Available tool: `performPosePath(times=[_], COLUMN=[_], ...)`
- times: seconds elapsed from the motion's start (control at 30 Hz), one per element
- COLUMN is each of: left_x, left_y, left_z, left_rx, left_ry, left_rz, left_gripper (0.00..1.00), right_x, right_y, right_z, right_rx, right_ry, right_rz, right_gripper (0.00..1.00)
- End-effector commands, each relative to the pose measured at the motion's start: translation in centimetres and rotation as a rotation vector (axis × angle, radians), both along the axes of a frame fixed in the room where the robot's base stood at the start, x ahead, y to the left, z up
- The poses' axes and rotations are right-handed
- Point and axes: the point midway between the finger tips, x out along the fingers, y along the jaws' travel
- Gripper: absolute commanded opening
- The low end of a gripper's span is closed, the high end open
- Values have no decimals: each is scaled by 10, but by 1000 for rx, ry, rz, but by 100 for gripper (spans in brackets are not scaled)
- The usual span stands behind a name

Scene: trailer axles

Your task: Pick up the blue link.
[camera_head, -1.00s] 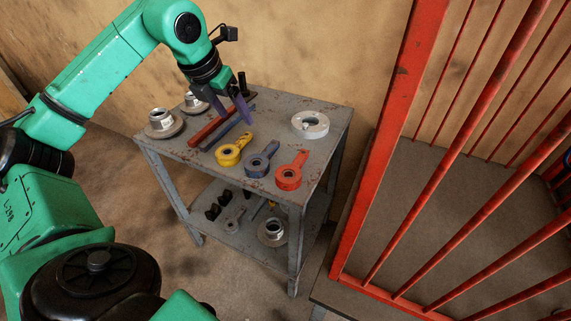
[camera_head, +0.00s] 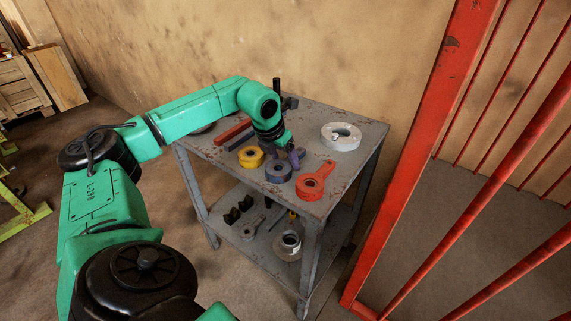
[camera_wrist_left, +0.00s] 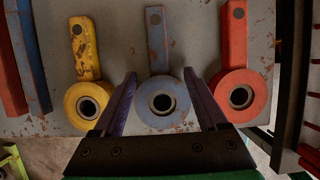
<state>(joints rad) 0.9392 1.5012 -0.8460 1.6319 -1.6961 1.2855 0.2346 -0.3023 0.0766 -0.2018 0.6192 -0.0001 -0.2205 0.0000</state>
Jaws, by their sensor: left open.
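The blue link (camera_head: 277,180) lies on the top of the grey table, between the yellow link (camera_head: 247,162) and the red link (camera_head: 308,187). In the head view the left gripper (camera_head: 286,158) is over the blue link and hides its handle. In the left wrist view, the blue link (camera_wrist_left: 157,52) shows its ring between the two purple fingers and its handle pointing away. The left gripper (camera_wrist_left: 160,77) is open, one finger on each side of the ring; I cannot tell whether they touch it or how high they are. My right gripper is out of view.
A pale round collar (camera_head: 341,146) lies behind the red link. Red and dark bars (camera_head: 232,131) lie to the left of the links. Parts stand on the lower shelf (camera_head: 262,236). A red barred frame (camera_head: 425,150) rises to the right.

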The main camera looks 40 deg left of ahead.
Motion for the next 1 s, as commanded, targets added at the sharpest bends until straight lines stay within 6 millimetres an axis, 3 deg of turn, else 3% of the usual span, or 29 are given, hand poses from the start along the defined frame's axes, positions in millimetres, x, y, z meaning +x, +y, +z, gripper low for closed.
performPosePath(times=[0.1,0.27,0.47,1.0], left_x=[4,4,4,2], left_y=[0,0,0,0], left_z=[-10,-10,-10,-13], left_rx=[-1,0,-1,0], left_ry=[0,-1,0,11], left_rz=[0,-1,-1,-2], left_gripper=[75,75,2,0], right_x=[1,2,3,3], right_y=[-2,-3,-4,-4], right_z=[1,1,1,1], right_rx=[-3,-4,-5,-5], right_ry=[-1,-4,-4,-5], right_rz=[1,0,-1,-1], right_gripper=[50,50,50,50])
